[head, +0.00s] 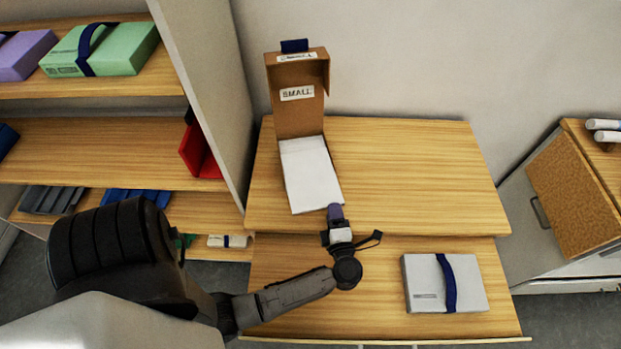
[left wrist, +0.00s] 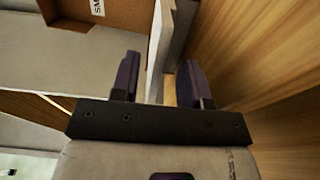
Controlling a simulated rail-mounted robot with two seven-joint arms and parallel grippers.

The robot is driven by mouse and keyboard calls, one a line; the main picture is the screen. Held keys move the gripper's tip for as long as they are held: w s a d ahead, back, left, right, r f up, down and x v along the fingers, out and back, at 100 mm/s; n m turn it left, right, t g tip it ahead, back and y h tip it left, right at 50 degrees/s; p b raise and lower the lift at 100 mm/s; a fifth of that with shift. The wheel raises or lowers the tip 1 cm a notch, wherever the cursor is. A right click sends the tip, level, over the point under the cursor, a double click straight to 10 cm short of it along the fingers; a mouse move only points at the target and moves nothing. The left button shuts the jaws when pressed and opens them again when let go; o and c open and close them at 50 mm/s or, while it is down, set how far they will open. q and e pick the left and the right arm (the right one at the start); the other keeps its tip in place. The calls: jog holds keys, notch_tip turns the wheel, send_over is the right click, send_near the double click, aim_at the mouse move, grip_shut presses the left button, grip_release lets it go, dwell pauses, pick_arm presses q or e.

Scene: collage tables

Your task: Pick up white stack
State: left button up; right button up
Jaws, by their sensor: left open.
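A white stack (head: 312,177) lies in an open cardboard box (head: 298,105) marked SMALL, on the upper tabletop. Another pale stack (head: 420,275) with a dark blue band lies on the lower front surface, to the right. My left gripper (head: 336,214) is at the front right corner of the stack in the box. In the left wrist view the gripper (left wrist: 160,72) is open, with a thin white edge (left wrist: 158,45) between its fingers. I cannot tell whether either finger touches it. My right gripper is not in view.
A shelf unit (head: 215,80) on the left holds banded green (head: 115,55) and purple (head: 25,55) stacks and a red holder (head: 200,150). A cabinet (head: 575,190) stands at the right. The upper tabletop (head: 420,175) is clear right of the box.

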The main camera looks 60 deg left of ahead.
aim_at(331, 197)
pick_arm(q)
jog(key=shift+b+x, duration=0.45)
jog(key=shift+x, duration=2.3)
jog(key=shift+c, duration=0.3)
grip_shut()
